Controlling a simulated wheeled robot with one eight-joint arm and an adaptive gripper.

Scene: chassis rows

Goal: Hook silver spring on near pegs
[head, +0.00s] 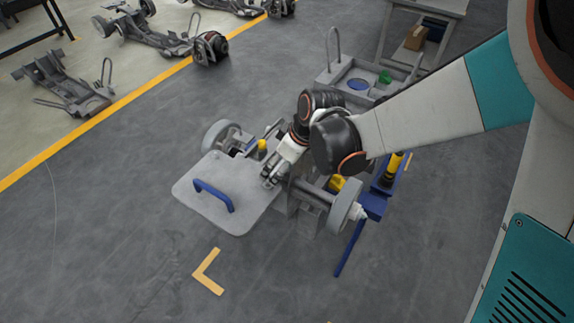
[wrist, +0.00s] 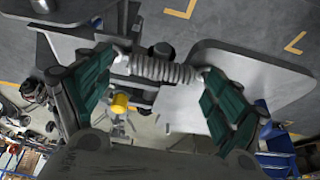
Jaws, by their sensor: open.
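The silver spring (wrist: 163,70) shows in the wrist view as a coiled piece lying crosswise between the two green-padded fingertips of my gripper (wrist: 157,64). The fingers are spread wide, one near each end of the spring. I cannot tell whether the spring's ends touch the fingers or sit on pegs. In the head view my gripper (head: 270,178) is low over the chassis (head: 310,190), beside the inner edge of a grey plate. My arm and wrist hide much of the chassis there. The spring and the near pegs cannot be made out in the head view.
The grey plate (head: 240,213) with a blue handle (head: 213,194) covers the chassis's left front. Wheels stand at both ends, the right wheel (head: 345,203) by a blue stand (head: 375,203). A grey tray (head: 338,75) stands behind. Floor in front is clear.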

